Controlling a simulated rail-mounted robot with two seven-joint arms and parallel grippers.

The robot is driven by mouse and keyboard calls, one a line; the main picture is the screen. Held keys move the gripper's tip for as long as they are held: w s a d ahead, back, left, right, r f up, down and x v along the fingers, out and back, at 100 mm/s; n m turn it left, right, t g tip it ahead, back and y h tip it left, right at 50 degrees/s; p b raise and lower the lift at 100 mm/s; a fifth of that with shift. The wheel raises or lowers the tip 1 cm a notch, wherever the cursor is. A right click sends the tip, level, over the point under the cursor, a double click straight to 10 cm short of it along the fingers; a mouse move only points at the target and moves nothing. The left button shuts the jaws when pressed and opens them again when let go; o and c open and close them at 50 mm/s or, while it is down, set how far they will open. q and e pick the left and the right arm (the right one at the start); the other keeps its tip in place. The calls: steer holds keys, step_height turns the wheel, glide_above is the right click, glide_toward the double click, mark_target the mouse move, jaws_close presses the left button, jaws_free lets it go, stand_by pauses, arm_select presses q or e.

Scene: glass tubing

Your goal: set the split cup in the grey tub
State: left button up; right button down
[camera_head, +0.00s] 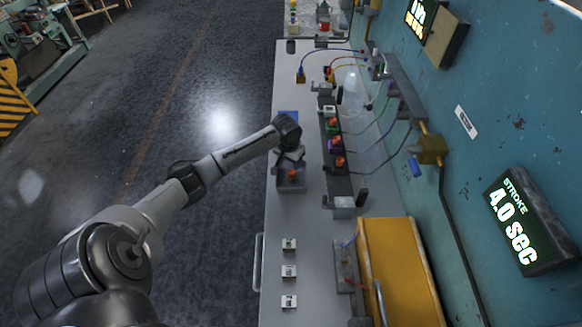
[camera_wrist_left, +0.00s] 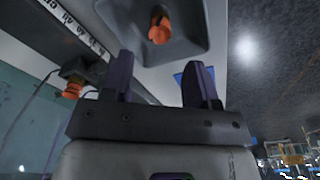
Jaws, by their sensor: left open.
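The grey tub (camera_head: 284,186) stands on the bench top. A small orange cup-like piece (camera_head: 292,174) lies inside it; I cannot make out a split at this size. The left wrist view shows the tub (camera_wrist_left: 190,46) at the top, with the orange piece (camera_wrist_left: 159,28) in it. My left gripper (camera_head: 291,155) is at the tub's far edge, above the bench. In the left wrist view its two fingers (camera_wrist_left: 160,80) are apart with nothing between them. My right gripper is not in view.
A dark rail right of the tub holds several orange pieces (camera_head: 336,143) on coloured bases; one shows in the left wrist view (camera_wrist_left: 72,90). Small white blocks (camera_head: 289,271) lie on the near bench. A yellow box (camera_head: 395,270) stands near right. A blue patch (camera_head: 288,116) lies beyond the gripper.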

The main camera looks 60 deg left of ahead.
arm_select(q)
steer(key=r, duration=0.4)
steer(key=shift+s+d, duration=0.15)
steer(key=shift+s, duration=0.05)
steer(key=s+d+f+m+p, duration=0.2)
steer(key=s+d, duration=0.3)
steer(key=d, duration=0.4)
steer(key=s+d+f+m+p, duration=0.15)
steer(key=s+d, duration=0.35)
steer(key=d, duration=0.5)
steer(key=s+d+f+m+p, duration=0.2)
steer(key=s+d+f+p, duration=0.15)
steer(key=d, duration=0.55)
steer(key=s+d+m+t+b, duration=0.1)
steer(key=s+d+b, duration=0.1)
steer(key=s, duration=0.4)
steer(key=s+d+r+t+b, duration=0.1)
steer(key=s+d+b, duration=0.2)
steer(key=s, duration=0.3)
steer(key=shift+d+r+m+h+b, duration=0.25)
steer(key=shift+d+m+h+b, duration=0.15)
steer(key=shift+b, duration=0.45)
